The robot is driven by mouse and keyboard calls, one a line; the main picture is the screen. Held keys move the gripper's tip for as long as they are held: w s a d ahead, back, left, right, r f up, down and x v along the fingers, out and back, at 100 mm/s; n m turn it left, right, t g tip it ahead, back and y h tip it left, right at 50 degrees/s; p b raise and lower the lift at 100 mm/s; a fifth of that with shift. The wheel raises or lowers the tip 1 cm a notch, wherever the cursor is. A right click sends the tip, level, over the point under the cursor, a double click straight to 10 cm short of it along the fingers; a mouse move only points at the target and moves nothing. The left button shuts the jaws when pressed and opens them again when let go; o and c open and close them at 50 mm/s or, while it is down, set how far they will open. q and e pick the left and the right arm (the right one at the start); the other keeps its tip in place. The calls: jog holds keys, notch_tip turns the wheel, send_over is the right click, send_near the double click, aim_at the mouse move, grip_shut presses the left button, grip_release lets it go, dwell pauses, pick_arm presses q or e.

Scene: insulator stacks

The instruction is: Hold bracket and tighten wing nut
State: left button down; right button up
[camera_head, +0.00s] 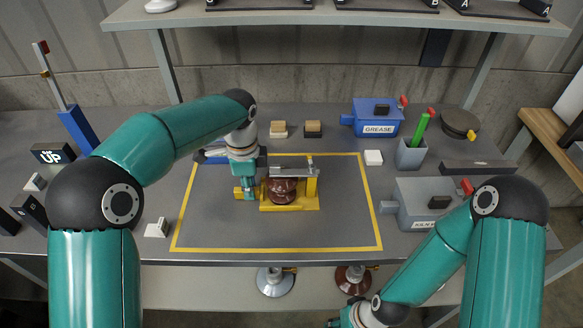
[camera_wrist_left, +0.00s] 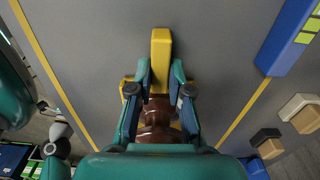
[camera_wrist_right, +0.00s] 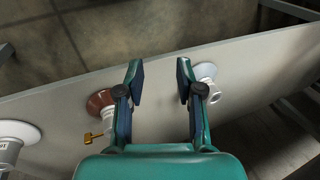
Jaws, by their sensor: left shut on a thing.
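A yellow bracket (camera_head: 300,205) stands inside the yellow-outlined area of the bench in the head view. It holds a brown insulator (camera_head: 283,190) under a grey metal bar (camera_head: 292,172). A small upright piece (camera_head: 310,163) at the bar's right end may be the wing nut; it is too small to tell. My left gripper (camera_head: 246,188) is shut on the bracket's left end; the left wrist view shows the yellow bar (camera_wrist_left: 160,50) between its fingers (camera_wrist_left: 160,75). My right gripper (camera_wrist_right: 159,70) is open and empty, low near the front shelf, mostly cut off in the head view.
A lower shelf (camera_head: 200,285) carries a white insulator (camera_head: 274,282) and a brown one (camera_head: 352,279). The marked area's front is clear.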

jog(key=w+a+r+n+t+y, duration=0.1)
jog(key=w+a+r+n+t, duration=0.15)
jog(key=r+n, duration=0.6)
jog(key=w+a+r+n+t+y, duration=0.1)
jog(key=a+r+n, duration=0.35)
jog(key=r, duration=0.65)
jog(key=w+a+r+n+t, duration=0.2)
jog(key=a+r+n, duration=0.1)
jog(key=r+n, duration=0.55)
jog(key=m+t+h, duration=0.1)
jog(key=m+t, duration=0.5)
jog(key=m, duration=1.1)
send_near(314, 163)
jog(key=x, duration=1)
jog(key=shift+w+a+f, duration=0.1)
jog(key=shift+w+f, duration=0.05)
jog(key=shift+w, duration=0.15)
grip_shut()
